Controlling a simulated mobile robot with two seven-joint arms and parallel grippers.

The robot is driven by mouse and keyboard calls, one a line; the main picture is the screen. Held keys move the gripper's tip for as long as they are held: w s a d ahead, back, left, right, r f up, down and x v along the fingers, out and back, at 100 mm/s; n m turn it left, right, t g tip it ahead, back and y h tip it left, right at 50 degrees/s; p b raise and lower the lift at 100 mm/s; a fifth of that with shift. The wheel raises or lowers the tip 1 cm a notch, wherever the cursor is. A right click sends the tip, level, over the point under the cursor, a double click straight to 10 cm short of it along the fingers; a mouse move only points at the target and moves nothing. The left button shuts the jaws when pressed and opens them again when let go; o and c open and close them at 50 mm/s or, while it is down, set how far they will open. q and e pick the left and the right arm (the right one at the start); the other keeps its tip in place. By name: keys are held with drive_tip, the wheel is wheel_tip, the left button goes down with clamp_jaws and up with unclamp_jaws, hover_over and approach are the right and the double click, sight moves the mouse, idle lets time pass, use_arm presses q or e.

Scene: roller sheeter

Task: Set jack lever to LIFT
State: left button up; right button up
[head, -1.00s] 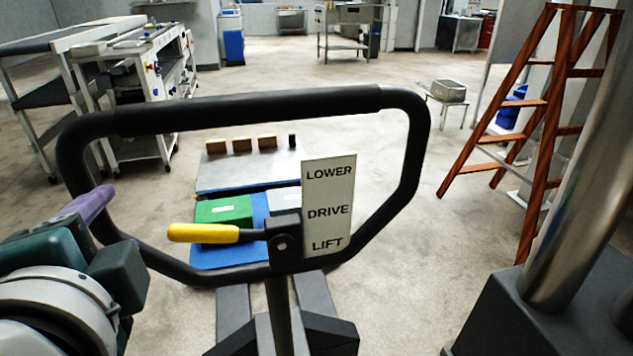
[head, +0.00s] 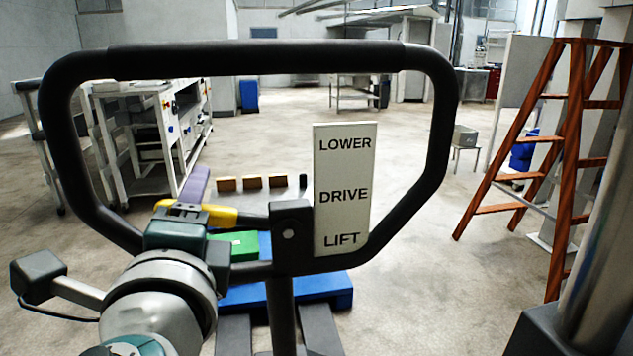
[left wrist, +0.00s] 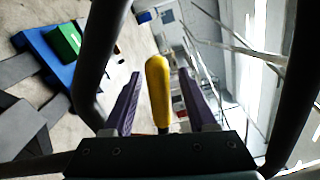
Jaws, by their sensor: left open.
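The jack lever has a yellow grip (head: 218,214) and sticks out to the left from a dark pivot block, about level. A white label plate (head: 342,190) beside the pivot reads LOWER, DRIVE and LIFT from top to bottom. My left gripper (head: 190,204) is at the outer end of the yellow grip, with one purple finger showing above it. In the left wrist view, the yellow grip (left wrist: 158,88) stands between the two open purple fingers of my left gripper (left wrist: 160,80), with gaps on both sides. My right gripper is not in view.
The black loop handle (head: 250,60) of the jack surrounds the lever and my left gripper works close to its lower left bar. A blue pallet (head: 325,288) with a green box (head: 245,246) lies beyond. A wooden ladder (head: 560,150) stands at the right.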

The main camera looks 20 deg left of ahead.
use_arm(q)
drive_tip(key=shift+x, duration=0.85)
clamp_jaws()
idle(0.8)
